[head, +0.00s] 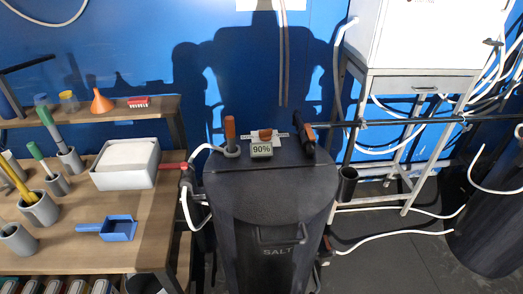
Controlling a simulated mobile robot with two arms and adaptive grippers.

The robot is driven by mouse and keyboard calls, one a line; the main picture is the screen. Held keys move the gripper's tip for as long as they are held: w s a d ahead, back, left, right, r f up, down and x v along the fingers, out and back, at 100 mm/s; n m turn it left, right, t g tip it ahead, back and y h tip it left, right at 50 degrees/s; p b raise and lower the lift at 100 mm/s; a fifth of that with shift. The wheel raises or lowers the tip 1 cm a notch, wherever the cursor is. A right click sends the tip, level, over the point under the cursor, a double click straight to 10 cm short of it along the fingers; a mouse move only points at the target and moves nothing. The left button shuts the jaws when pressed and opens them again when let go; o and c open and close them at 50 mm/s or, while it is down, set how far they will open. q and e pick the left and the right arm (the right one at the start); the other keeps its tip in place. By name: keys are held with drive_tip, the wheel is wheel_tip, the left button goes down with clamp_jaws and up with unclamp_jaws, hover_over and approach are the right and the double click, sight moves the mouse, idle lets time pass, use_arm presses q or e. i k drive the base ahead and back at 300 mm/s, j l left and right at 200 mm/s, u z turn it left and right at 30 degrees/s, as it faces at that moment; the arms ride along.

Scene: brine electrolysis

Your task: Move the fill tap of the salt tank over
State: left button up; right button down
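The salt tank (265,215) stands in the middle of the head view, a dark tank with a lid, a front handle and the word SALT. On its top left is an upright orange handle (230,128) on a grey ring-shaped base, with a white hose leading off to the left. A dark fitting with an orange part (307,137) stands at the right. I cannot tell which of these orange parts is the fill tap. Neither gripper is in view.
A wooden bench (150,222) at left holds a white box of white material (125,165), a blue scoop (112,229) and grey cups with tools. A white cabinet on a metal frame (420,86) stands at right, with loose white hoses. Grey floor (385,260) shows at lower right.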

sight(307, 126)
drive_tip(key=i+j, duration=0.1)
drive_tip(key=j, duration=0.3)
drive_tip(key=i+j, duration=0.1)
drive_tip(key=j, duration=0.25)
drive_tip(key=i+j+z, duration=0.1)
drive_tip(key=j, duration=0.3)
drive_tip(key=i+j, duration=0.1)
drive_tip(key=j, duration=0.3)
